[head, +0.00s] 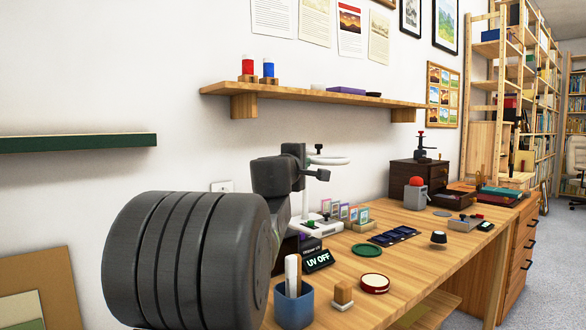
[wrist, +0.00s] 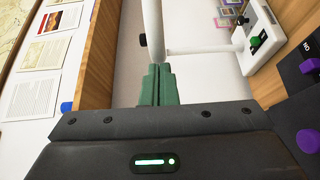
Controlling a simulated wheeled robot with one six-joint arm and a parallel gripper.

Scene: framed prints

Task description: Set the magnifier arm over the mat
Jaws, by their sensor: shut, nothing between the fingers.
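The white magnifier arm (head: 330,160) with its ring stands out from a white post on a white base (head: 320,228) at the back of the bench. In the wrist view the arm (wrist: 151,25) meets the post (wrist: 205,47) just beyond my fingertips. My gripper (wrist: 158,85) has its green fingers shut together and empty, close to that joint; I cannot tell whether they touch it. In the head view my own arm hides the fingers. A dark panelled mat (head: 393,236) and a round green mat (head: 366,250) lie on the bench; I cannot tell which is meant.
A wall shelf (head: 310,94) runs above. Bare wood shows between the mats and the front edge.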

